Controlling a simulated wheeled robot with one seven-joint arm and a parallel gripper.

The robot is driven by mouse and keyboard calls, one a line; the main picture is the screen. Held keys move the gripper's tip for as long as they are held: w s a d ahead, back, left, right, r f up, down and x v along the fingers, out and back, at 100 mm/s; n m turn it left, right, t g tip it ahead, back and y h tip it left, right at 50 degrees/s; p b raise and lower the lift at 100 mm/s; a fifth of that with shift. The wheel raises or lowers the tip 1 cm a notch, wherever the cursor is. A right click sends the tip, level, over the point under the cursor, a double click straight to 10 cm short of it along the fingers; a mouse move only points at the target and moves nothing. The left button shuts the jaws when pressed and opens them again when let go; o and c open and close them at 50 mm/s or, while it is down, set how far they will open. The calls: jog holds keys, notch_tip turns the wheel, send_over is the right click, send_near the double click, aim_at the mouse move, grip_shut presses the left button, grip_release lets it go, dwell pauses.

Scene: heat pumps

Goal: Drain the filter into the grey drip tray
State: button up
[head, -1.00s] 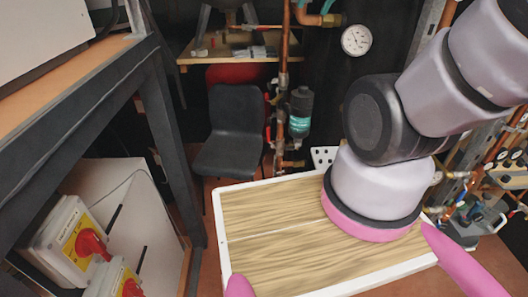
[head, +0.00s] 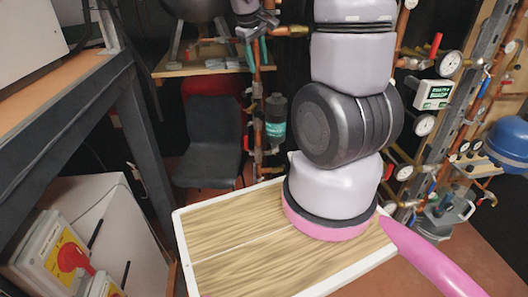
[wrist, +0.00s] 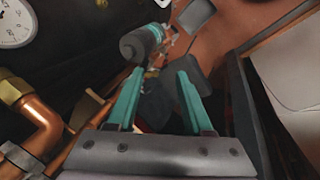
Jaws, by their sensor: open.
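The filter (head: 275,122), a dark grey canister with a teal band, stands on the copper pipework behind my wooden deck in the head view. It also shows in the wrist view (wrist: 141,43), beyond the fingertips and nearer the left finger. My gripper (head: 256,58) is above the filter in the head view, pointing down. In the wrist view its two teal fingers (wrist: 158,78) are apart, with nothing held between them. A flat grey square (wrist: 196,14) lies beyond the filter in the wrist view; I cannot tell if it is the drip tray.
A dark chair (head: 212,135) stands left of the filter. A wooden shelf (head: 205,66) is behind it. Copper pipes (wrist: 38,120) and a gauge (wrist: 16,22) are close on the left in the wrist view. Pipes and gauges (head: 449,64) line the right.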

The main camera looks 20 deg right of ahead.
jog(key=w+d+f+n+g+h, duration=0.1)
jog(key=w+f+n, duration=0.2)
jog(key=f, duration=0.5)
jog(key=w+d+f+n, duration=0.1)
jog(key=w+f+n, duration=0.2)
jog(key=f, duration=0.6)
jog(key=n, duration=0.4)
send_near(265, 154)
jog(key=shift+g+h, duration=0.4)
jog(key=x, duration=0.8)
jog(key=shift+w+d, duration=0.15)
jog(key=shift+w, duration=0.25)
grip_shut()
